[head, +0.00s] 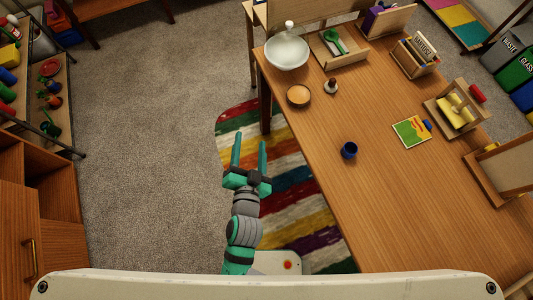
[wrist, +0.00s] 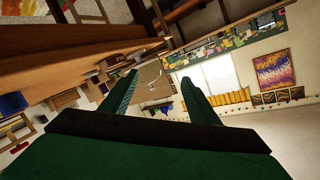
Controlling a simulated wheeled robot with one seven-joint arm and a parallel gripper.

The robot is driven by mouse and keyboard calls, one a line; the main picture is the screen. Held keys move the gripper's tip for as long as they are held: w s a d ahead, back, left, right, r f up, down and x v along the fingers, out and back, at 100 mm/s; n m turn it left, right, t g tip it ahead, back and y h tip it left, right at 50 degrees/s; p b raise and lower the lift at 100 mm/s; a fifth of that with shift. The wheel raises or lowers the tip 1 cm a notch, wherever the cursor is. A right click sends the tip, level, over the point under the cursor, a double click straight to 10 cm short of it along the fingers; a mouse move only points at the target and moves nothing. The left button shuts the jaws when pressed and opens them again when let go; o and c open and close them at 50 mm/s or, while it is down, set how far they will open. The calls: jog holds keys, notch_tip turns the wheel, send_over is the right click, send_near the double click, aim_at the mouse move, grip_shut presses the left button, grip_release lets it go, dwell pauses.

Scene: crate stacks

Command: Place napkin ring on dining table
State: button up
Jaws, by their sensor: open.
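The wooden dining table (head: 330,190) fills the right half of the head view. A small dark blue round, hollow object (head: 349,149) stands on it near the middle; it may be the napkin ring, but I cannot tell for sure. My gripper (head: 250,140) is open and empty, to the left of the table's left edge, over the floor and striped rug. In the wrist view my open gripper (wrist: 158,77) has nothing between its fingers, and the underside and edge of a wooden table (wrist: 75,55) show at upper left.
A white bowl (head: 286,53), a brown round dish (head: 298,95), a small shaker-like item (head: 331,87), a picture card (head: 411,131) and several wooden boxes stand on the table. Shelves (head: 40,190) stand at the left. Carpet (head: 150,130) between is clear.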

jog(key=s+d+n, duration=0.2)
jog(key=s+n, duration=0.1)
jog(key=s, duration=0.7)
jog(key=s+d+r+n, duration=0.1)
jog(key=s+d+n, duration=0.2)
jog(key=s, duration=0.7)
jog(key=shift+n, duration=0.4)
jog(key=shift+s, duration=0.1)
